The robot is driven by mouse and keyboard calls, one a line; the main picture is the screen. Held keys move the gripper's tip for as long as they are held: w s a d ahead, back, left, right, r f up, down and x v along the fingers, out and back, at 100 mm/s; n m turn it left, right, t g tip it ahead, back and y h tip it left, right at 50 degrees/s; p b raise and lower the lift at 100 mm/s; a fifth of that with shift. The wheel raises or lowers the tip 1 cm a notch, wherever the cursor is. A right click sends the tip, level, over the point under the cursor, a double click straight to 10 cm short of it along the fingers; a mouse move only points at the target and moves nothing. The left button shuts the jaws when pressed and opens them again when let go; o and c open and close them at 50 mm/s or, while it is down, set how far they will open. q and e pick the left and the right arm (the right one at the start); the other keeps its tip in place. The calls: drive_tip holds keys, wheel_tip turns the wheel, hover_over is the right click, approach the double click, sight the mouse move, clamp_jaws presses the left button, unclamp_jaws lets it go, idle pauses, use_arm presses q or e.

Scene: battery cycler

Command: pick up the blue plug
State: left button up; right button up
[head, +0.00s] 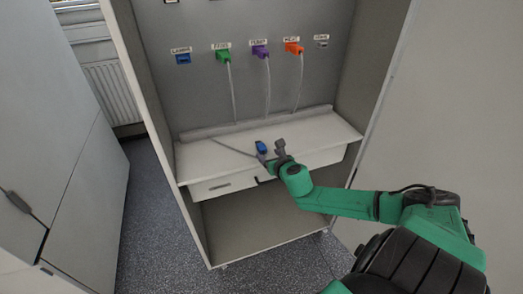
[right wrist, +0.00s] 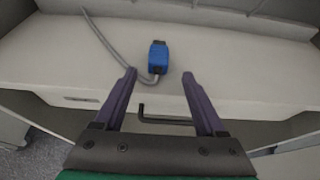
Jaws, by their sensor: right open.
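The blue plug (head: 261,147) lies on the white shelf of the cabinet, and a grey cable runs from it to the left. In the right wrist view the blue plug (right wrist: 158,57) lies beyond the fingertips, roughly centred between them, with its cable bending at its near end. My right gripper (head: 271,151) is open and empty at the shelf's front, just short of the plug. Its two fingers (right wrist: 159,74) show apart in the right wrist view, with nothing between them. My left gripper is not in view.
Green (head: 222,56), purple (head: 260,52) and orange (head: 293,48) plugs sit in the back panel, their cables hanging down. A blue socket (head: 183,58) is at the left. A drawer with a dark handle (right wrist: 165,116) is below the shelf (head: 325,131). The shelf's right part is clear.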

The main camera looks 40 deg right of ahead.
sight(263, 151)
drive_tip(key=x, duration=0.4)
drive_tip(key=shift+w+a, duration=0.15)
drive_tip(key=shift+w, duration=0.05)
drive_tip(key=shift+s, duration=0.1)
drive_tip(key=c, duration=0.6)
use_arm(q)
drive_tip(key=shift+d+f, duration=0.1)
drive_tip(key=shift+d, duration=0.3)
use_arm(e)
drive_tip(key=shift+r, duration=0.1)
clamp_jaws()
drive_tip(key=shift+r, duration=0.45)
use_arm(q)
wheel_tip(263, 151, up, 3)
drive_tip(key=p, duration=0.2)
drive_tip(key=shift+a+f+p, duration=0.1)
drive_tip(key=shift+p, duration=0.25)
use_arm(e)
wheel_tip(263, 151, up, 19)
